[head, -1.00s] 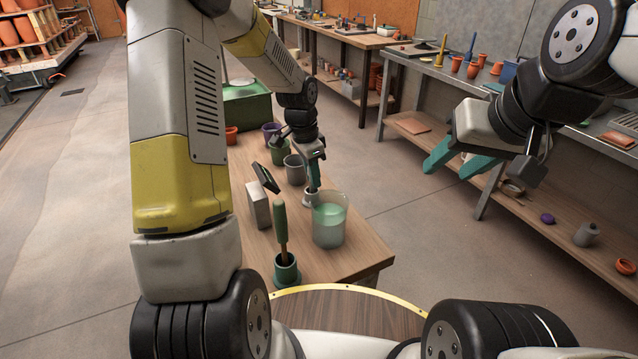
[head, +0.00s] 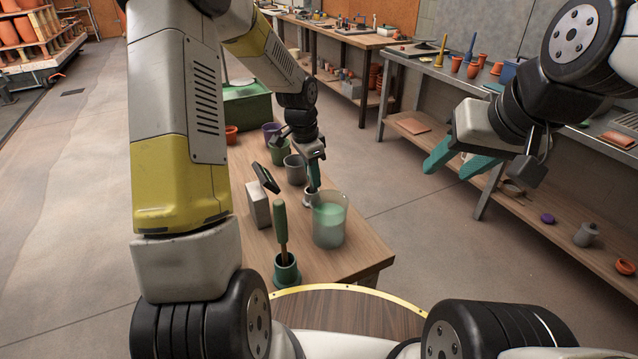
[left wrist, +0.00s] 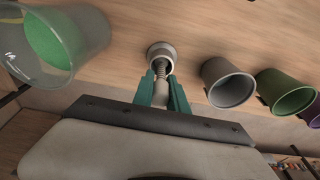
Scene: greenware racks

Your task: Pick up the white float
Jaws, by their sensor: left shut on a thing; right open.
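My left gripper (head: 314,187) points down over the wooden table, its green fingers shut on a pale, whitish piece that appears to be the white float (left wrist: 160,92). In the left wrist view a coiled stem runs from this piece into a round white base (left wrist: 161,50) on the table. The fingers hide part of the piece. In the head view the white base (head: 309,198) shows low beside the beaker. My right gripper (head: 446,173) is open and empty, held high at the right, away from the table.
A clear beaker (head: 330,232) with green content stands close to the left gripper. Grey (head: 294,169), green (head: 279,153) and purple (head: 271,131) cups stand behind. A green-handled tool stands in a green pot (head: 286,271) in front. A pale block (head: 258,205) stands to the left.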

